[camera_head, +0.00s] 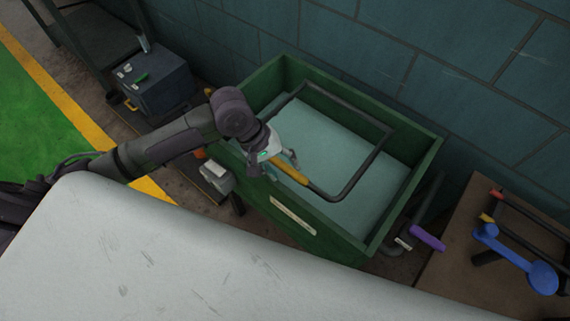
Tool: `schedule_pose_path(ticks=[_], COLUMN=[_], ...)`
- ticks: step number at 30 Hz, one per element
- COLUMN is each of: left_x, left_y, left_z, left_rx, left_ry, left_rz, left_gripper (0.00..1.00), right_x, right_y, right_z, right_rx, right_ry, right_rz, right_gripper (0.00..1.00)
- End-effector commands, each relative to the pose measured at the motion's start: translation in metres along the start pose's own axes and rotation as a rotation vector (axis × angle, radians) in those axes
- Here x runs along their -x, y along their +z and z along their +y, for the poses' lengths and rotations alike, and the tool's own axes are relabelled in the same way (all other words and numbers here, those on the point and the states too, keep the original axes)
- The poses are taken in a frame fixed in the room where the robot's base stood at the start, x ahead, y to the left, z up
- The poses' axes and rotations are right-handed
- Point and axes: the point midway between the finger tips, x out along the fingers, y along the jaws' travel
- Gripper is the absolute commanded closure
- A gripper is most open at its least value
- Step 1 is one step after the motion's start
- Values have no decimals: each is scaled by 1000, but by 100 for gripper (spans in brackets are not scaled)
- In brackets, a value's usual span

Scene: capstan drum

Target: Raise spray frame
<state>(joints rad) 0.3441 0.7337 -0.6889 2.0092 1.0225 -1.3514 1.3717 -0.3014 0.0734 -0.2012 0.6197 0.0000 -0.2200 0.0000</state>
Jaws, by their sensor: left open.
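The spray frame (373,163) is a dark tubular loop with a yellow grip (289,170) on its near side. It lies over a green open-topped box (425,180) with a pale surface (335,145) inside. My left gripper (290,162) is open at the left end of the yellow grip, above the near wall of the box. Its fingers are close to the grip; I cannot tell whether they touch it. My right gripper is not in view.
A brown table (462,238) at right carries a blue tool (515,258). A purple-handled part (428,238) sits beside the box. A dark cabinet (160,90) stands at the left back. A block wall (450,60) rises behind the box.

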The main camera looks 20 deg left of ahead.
Motion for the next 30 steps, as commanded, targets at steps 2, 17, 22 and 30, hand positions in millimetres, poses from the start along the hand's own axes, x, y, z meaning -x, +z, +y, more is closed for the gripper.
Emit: schedule_pose_path(ticks=[2,17,22,30], left_x=[21,34,-4,-54], left_y=[-28,-64,-62,-60], left_z=[-4,-13,-14,-16], left_rx=[194,631,629,628], left_ry=[-29,-53,-54,-53], left_rz=[-4,-38,-39,-35], left_gripper=[50,50,50,50], right_x=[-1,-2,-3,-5], right_y=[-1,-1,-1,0], right_z=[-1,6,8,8], right_rx=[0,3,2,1], right_ry=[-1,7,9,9], right_rz=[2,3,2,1], right_gripper=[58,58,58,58])
